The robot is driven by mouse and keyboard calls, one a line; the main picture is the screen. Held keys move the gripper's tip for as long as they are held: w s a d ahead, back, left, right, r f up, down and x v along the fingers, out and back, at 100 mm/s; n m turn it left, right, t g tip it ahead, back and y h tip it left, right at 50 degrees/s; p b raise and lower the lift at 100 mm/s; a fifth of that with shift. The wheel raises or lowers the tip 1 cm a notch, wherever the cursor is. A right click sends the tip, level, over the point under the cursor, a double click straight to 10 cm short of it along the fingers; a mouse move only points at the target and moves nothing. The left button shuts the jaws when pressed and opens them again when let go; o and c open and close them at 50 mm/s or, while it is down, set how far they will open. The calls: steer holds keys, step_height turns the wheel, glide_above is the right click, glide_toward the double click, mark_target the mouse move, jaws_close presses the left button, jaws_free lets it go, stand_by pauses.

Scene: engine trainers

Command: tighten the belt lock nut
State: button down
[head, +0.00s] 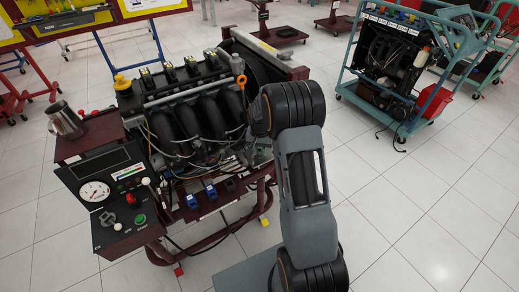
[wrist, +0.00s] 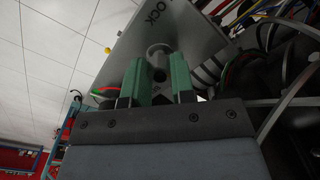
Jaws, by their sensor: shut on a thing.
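In the wrist view, my gripper (wrist: 157,74) points its two green fingers at a pale plate (wrist: 190,42) that bears the letters "OCK". The fingers are shut on a small grey round piece between them, the belt lock nut (wrist: 158,52), which sits in front of the plate. Its lower part is dark, and how far it is turned cannot be told. In the head view, the engine trainer (head: 190,112) stands left of my arm.
Wires and a ribbed hose (wrist: 207,72) run close to the right of the fingers. A control panel (head: 118,190) and a metal jug (head: 66,120) are on the trainer's left. A teal-framed trainer (head: 392,62) stands at back right. The floor on the right is clear.

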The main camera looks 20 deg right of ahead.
mark_target(260, 150)
steer(key=m, duration=0.5)
steer(key=shift+m, duration=2.4)
steer(key=c, duration=1)
jaws_free()
steer(key=shift+o, duration=0.2)
step_height(260, 150, up, 14)
steer(key=p, duration=0.1)
steer(key=shift+f, duration=0.1)
